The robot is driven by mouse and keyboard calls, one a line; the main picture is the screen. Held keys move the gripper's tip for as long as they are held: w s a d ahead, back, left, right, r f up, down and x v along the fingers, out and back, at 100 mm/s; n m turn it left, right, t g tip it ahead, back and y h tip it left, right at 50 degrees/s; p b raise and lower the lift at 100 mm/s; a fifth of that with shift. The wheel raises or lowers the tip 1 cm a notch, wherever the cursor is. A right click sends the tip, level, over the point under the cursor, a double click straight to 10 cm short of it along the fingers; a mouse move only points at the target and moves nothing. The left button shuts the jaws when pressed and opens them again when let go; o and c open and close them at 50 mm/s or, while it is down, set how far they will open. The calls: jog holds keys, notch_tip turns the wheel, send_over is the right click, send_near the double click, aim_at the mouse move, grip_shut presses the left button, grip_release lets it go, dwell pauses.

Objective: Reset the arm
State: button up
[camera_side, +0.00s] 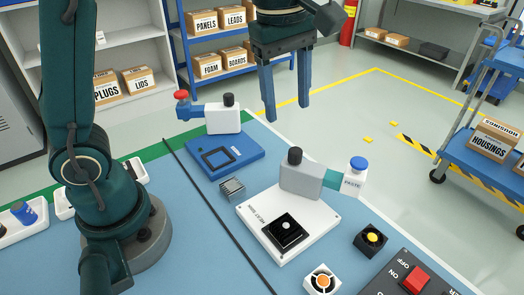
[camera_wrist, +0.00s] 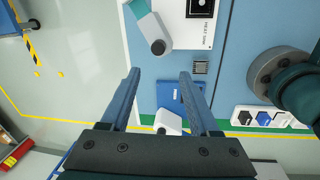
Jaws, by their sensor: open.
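My gripper (camera_side: 286,92) is open and empty, raised above the far edge of the blue table (camera_side: 205,235). Its two blue fingers point down in the side view and are well apart, and it touches nothing. In the wrist view the gripper (camera_wrist: 158,72) shows its fingers spread, with the table's edge, the blue fixture and part of the floor below.
A blue fixture (camera_side: 232,154) with a red-topped arm and a white fixture (camera_side: 253,222) with a paste bottle (camera_side: 354,176) stand on the table. A ribbed grey block (camera_side: 231,189) lies between them. A switch box (camera_side: 408,284) is at front right. Shelves and a cart (camera_side: 480,155) stand beyond.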

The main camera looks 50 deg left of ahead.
jog(key=s+a+r+m+t, duration=0.2)
jog(key=s+r+m+t, duration=0.1)
jog(key=s+m, duration=0.3)
jog(key=s+a+f+m+t, duration=0.1)
jog(key=s+f+m, duration=0.5)
jog(key=m, duration=0.4)
jog(key=shift+s+f+m, duration=0.2)
jog(key=shift+s+m, duration=0.1)
jog(key=shift+s, duration=0.15)
